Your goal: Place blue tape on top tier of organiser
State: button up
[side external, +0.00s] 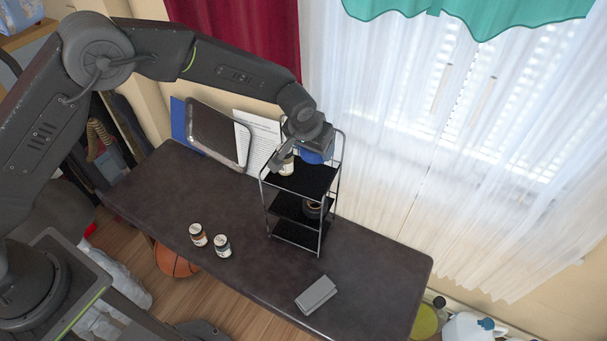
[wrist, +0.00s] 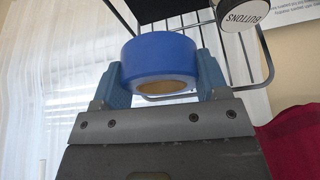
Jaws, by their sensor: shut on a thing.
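The blue tape (side external: 318,155) is a thick roll held in my gripper (side external: 308,147). In the wrist view the tape (wrist: 160,52) sits between both blue-padded fingers, with its brown core showing. My gripper (wrist: 162,75) is shut on it. The organiser is a wire rack with black tiers; its top tier (side external: 310,182) is below and in front of the tape in the side view. The tape overlaps the rack's back right part; whether it touches the tier cannot be told. A black tier edge (wrist: 165,8) shows beyond the tape in the wrist view.
A white-lidded jar (side external: 287,166) stands on the top tier; its "BUTTONS" lid (wrist: 237,15) is near the tape. A dark object (side external: 313,208) sits on a lower tier. Two jars (side external: 197,235) (side external: 222,246) and a grey box (side external: 316,295) are on the dark table (side external: 160,195).

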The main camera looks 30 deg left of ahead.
aim_at(316, 178)
notch_tip(316, 178, down, 10)
jog(key=shift+r, duration=0.2)
dwell(0.3)
jog(key=shift+f, duration=0.2)
jog(key=o, duration=0.7)
